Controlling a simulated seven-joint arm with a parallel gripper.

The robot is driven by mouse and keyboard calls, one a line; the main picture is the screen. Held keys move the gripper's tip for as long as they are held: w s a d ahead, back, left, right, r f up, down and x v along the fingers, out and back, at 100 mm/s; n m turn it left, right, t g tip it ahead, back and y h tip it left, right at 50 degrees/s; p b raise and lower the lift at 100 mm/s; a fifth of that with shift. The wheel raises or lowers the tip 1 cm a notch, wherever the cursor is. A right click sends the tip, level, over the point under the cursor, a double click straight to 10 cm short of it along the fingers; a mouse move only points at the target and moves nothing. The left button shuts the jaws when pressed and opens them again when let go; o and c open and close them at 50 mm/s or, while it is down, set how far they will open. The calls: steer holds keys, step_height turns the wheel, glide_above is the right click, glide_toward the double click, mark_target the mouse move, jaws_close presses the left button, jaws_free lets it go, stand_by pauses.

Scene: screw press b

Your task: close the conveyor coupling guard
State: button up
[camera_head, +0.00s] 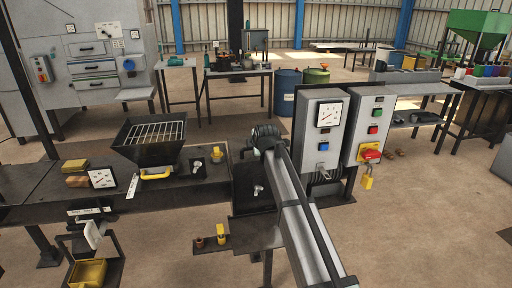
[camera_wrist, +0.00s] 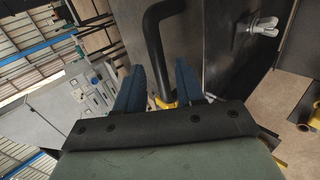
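A dark panel (camera_head: 262,205) with a silver wing-shaped latch (camera_head: 257,190) stands below the bench's right end; I take it to be the coupling guard. The panel (camera_wrist: 222,60) and its latch (camera_wrist: 263,27) also show at the upper right of the wrist view. A bent black handle bar (camera_wrist: 158,35) runs down between the blue fingers of my gripper (camera_wrist: 160,67). The fingers are apart, with a visible gap beside the bar, so the gripper looks open around it. In the head view the fingers cannot be made out, and a long grey beam covers the panel's right side.
A black hopper with a grate (camera_head: 152,139) and a dial gauge (camera_head: 102,179) are on the bench at left. Two grey control boxes (camera_head: 321,130) (camera_head: 369,125) stand to the right. A small shelf (camera_head: 255,234) below holds a copper-coloured piece (camera_head: 200,242) and a yellow piece (camera_head: 221,235).

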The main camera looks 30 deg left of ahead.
steer(key=shift+s+d+r, duration=0.1)
steer(key=v, duration=1.3)
steer(key=shift+s+d+r, duration=0.1)
steer(key=shift+s+r, duration=0.05)
steer(key=shift+r, duration=0.05)
stand_by(0.4)
